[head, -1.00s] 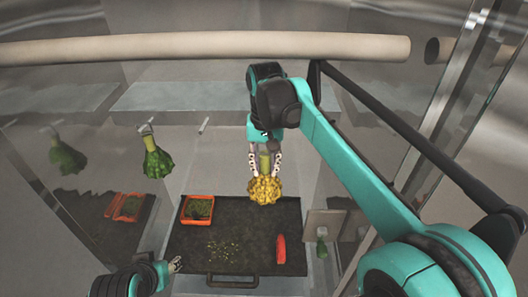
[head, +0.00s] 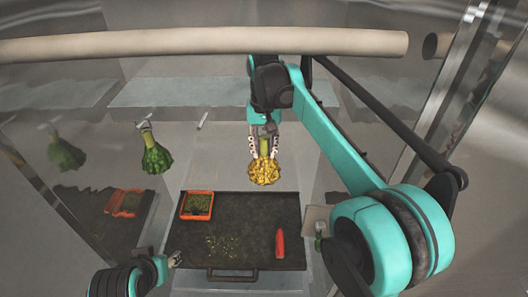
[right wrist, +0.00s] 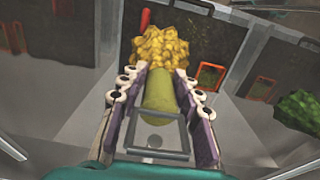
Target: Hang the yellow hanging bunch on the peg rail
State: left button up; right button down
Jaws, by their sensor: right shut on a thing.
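The yellow hanging bunch (head: 264,172) is a knobbly cluster with a green stem, held head down above the far edge of the dark tray. My right gripper (head: 263,150) is shut on its stem; in the right wrist view both fingers flank the thick stem (right wrist: 160,98), with the yellow head (right wrist: 158,48) beyond the fingertips. A bare white peg (head: 203,120) juts out left of the bunch. A green bunch (head: 156,155) hangs from another peg (head: 143,125) farther left. My left gripper (head: 175,258) is low at the left, apart from everything; its opening is unclear.
The dark tray (head: 240,258) carries an orange container (head: 197,205), scattered green bits and a red item (head: 280,242). A beige bar (head: 200,44) crosses the top. A glossy left panel mirrors the green bunch. A small green thing (head: 319,240) is at the right.

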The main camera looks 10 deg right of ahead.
jog(key=shift+w+d+f+p, duration=0.1)
jog(key=shift+w+d+p, duration=0.15)
jog(key=shift+w, duration=0.7)
jog(key=shift+w+d+p, duration=0.1)
jog(key=shift+w+d, duration=0.1)
jog(key=shift+w, duration=0.7)
jog(key=shift+w+d+f, duration=0.1)
jog(key=shift+w+f, duration=0.4)
jog(key=shift+w, duration=0.1)
jog(key=c, duration=1)
grip_release()
